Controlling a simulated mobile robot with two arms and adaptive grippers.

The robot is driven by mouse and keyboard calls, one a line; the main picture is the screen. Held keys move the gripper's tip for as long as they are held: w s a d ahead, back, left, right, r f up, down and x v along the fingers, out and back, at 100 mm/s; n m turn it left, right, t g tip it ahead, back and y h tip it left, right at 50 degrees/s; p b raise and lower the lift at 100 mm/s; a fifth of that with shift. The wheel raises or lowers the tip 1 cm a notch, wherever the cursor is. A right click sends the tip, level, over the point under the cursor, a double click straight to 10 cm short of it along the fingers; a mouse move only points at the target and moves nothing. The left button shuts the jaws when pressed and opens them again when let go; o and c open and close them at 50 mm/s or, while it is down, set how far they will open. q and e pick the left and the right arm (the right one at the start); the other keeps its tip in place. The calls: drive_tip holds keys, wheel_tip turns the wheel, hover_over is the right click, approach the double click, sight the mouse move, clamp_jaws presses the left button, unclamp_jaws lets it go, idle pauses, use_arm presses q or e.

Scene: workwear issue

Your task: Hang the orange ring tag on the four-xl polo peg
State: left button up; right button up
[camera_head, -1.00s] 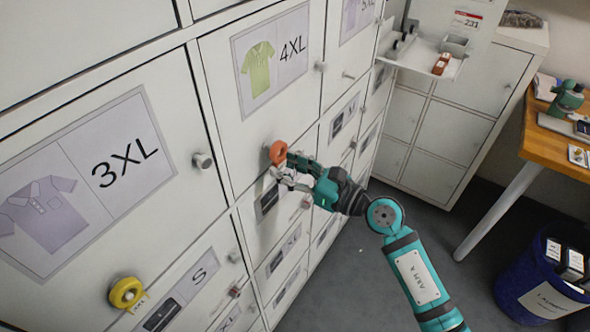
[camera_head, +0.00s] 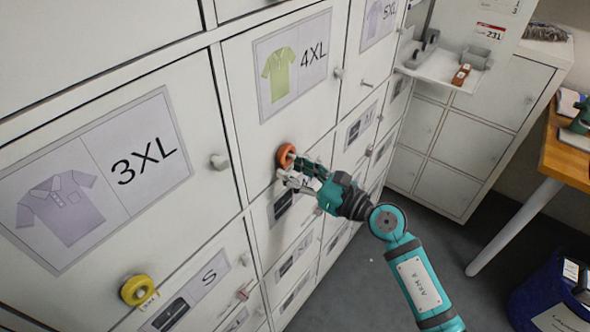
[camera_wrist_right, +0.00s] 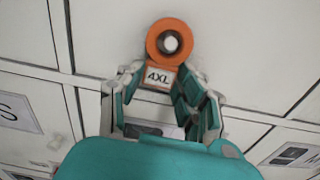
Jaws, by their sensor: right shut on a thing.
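The orange ring tag (camera_head: 285,157) is at the peg on the door under the green 4XL polo picture (camera_head: 292,65). In the right wrist view the orange ring (camera_wrist_right: 154,44) surrounds the pale round peg end (camera_wrist_right: 170,43), which shows inside its hole. How far the ring sits along the peg cannot be told. Its 4XL label (camera_wrist_right: 159,77) hangs below the ring, between the fingers. My right gripper (camera_head: 291,173) is shut on the tag, close to the door front. My left gripper is not in view.
A yellow ring tag (camera_head: 138,290) hangs on the 3XL door at left. Door knobs (camera_head: 219,161) stick out nearby. A shelf with small items (camera_head: 445,70) is at upper right, a wooden desk (camera_head: 566,160) and blue bin (camera_head: 535,297) at right. Grey floor between is clear.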

drive_tip(key=o, duration=0.9)
